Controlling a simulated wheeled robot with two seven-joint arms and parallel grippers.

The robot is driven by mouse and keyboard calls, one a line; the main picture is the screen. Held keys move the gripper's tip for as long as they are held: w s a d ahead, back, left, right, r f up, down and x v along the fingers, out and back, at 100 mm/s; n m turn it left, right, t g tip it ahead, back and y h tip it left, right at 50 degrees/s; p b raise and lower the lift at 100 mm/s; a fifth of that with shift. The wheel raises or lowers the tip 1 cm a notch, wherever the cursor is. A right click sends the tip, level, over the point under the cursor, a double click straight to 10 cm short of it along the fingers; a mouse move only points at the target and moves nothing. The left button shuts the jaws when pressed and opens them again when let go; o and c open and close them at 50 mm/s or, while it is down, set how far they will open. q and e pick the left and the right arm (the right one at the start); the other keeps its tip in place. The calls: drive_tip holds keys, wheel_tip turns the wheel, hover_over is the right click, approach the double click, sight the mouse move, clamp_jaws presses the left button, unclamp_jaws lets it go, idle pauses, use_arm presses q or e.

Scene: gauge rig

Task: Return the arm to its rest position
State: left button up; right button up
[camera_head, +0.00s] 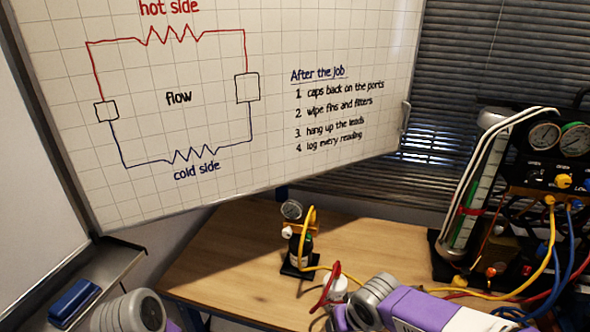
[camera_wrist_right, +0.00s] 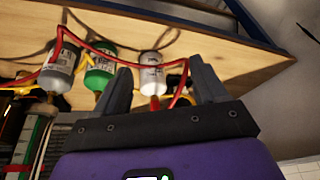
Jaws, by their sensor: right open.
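My right gripper (camera_wrist_right: 162,78) shows in the right wrist view with its two dark fingers spread apart. A white canister (camera_wrist_right: 151,72) with a red hose shows in the gap between the fingers; I cannot tell how far beyond them it is. My right arm (camera_head: 420,310), purple and white with grey joints, reaches in at the bottom right of the head view, over the front of the wooden table (camera_head: 225,265). Its gripper cannot be made out there. A grey joint of my left arm (camera_head: 130,312) shows at the lower left; the left gripper is out of sight.
A gauge on a small bottle stand (camera_head: 298,245) stands on the table, with a white canister (camera_head: 337,287) closer. A gauge rig (camera_head: 530,200) with coloured hoses stands right. The whiteboard (camera_head: 230,110) is behind.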

wheel_tip(320, 180, down, 6)
drive_tip(key=w+g, duration=0.1)
drive_tip(key=w, duration=0.2)
drive_tip(key=s+f+m+y, duration=0.1)
drive_tip(key=s+f, duration=0.3)
drive_tip(key=f, duration=0.5)
drive_tip(key=s+a+f+m+g+y, duration=0.1)
drive_tip(key=s+f+m, duration=0.1)
drive_tip(key=s+f, duration=0.3)
drive_tip(key=s+a+f+m+g+y, duration=0.1)
drive_tip(key=s+f, duration=0.4)
drive_tip(key=f, duration=0.8)
drive_tip(key=shift+m, duration=0.4)
